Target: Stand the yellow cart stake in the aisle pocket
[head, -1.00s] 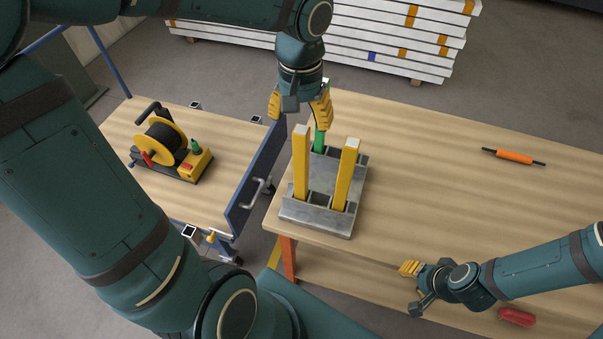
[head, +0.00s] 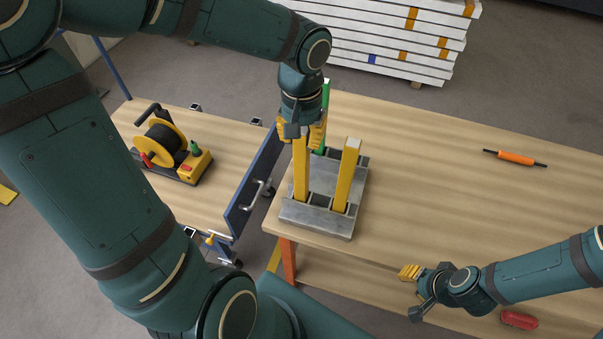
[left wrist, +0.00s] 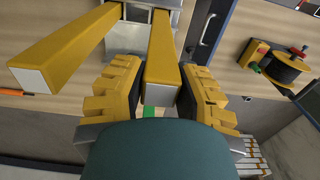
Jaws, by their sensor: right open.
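Two yellow stakes stand upright in a grey metal pocket block on the table's left end. My left gripper (head: 300,138) is over the left yellow stake (head: 301,180), fingers down on either side of its upper end. The block (head: 318,218) has other pockets, partly hidden. My right gripper (head: 412,288) is open and empty over the table's front edge.
A green stake (head: 326,95) rises behind my left gripper. A cart (head: 225,130) with a blue side panel (head: 258,175) stands left, carrying a yellow reel (head: 165,140). An orange tool (head: 515,158) and a red object (head: 519,319) lie right. The table's middle is clear.

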